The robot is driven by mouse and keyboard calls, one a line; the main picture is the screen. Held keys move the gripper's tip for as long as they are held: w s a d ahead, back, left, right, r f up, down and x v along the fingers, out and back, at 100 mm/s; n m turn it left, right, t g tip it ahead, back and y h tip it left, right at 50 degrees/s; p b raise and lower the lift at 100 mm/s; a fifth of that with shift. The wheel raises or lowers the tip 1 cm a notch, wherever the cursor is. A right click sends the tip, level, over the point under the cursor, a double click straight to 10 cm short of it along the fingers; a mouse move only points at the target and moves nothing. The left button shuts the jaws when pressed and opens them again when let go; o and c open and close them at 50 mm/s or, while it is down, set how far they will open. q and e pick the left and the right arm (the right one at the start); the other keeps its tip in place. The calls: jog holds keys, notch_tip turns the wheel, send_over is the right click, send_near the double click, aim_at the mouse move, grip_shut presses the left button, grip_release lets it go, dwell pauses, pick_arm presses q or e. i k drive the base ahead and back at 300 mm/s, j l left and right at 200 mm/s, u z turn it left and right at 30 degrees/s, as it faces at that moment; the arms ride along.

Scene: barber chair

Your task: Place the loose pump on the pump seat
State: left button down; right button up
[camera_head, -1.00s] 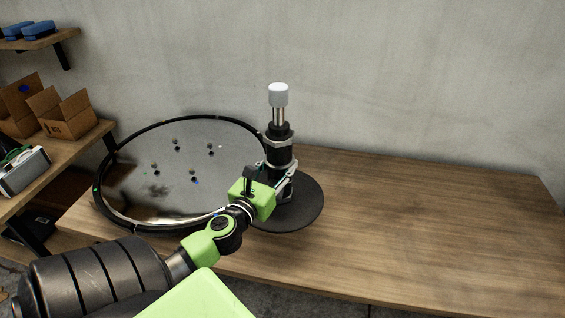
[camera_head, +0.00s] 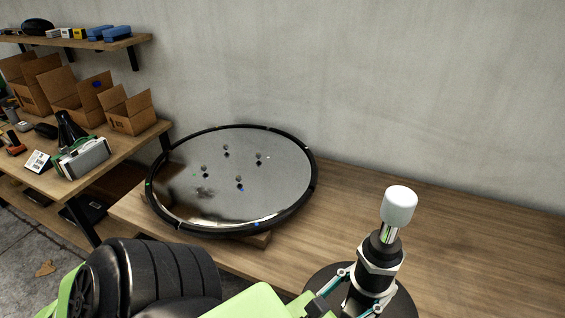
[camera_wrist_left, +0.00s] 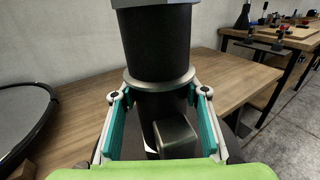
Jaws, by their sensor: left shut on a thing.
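The pump (camera_head: 377,262) is an upright black cylinder with metal collars, a bright rod and a white cap (camera_head: 399,206). My left gripper (camera_head: 350,298) is shut on it; the wrist view shows the fingers (camera_wrist_left: 161,95) on both sides of the dark body (camera_wrist_left: 158,50). A dark round disc (camera_head: 317,280) shows under the pump, partly cut off by the lower edge. Whether it touches the table cannot be told. Left of it, a large shiny round plate (camera_head: 210,170) with a black rim lies on the table, with several small studs around its middle. No pump stands among them. My right gripper is not in view.
The wooden table (camera_head: 470,235) is clear to the right. Shelves at the left hold open cardboard boxes (camera_head: 127,112), a silver-grey case (camera_head: 86,158) and blue items (camera_head: 110,33). A grey wall is behind. The wrist view shows a cluttered bench (camera_wrist_left: 270,45).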

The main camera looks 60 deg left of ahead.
aim_at(232, 165)
jog(key=i+j+u, duration=0.2)
jog(key=j, duration=0.25)
jog(key=j+u, duration=0.25)
jog(key=j, duration=0.25)
jog(key=i+j+u, duration=0.2)
jog(key=j, duration=0.25)
jog(key=i+j+u, duration=0.25)
jog(key=j, duration=0.15)
jog(key=i+j+u, duration=0.2)
jog(key=j, duration=0.2)
jog(key=k, duration=0.1)
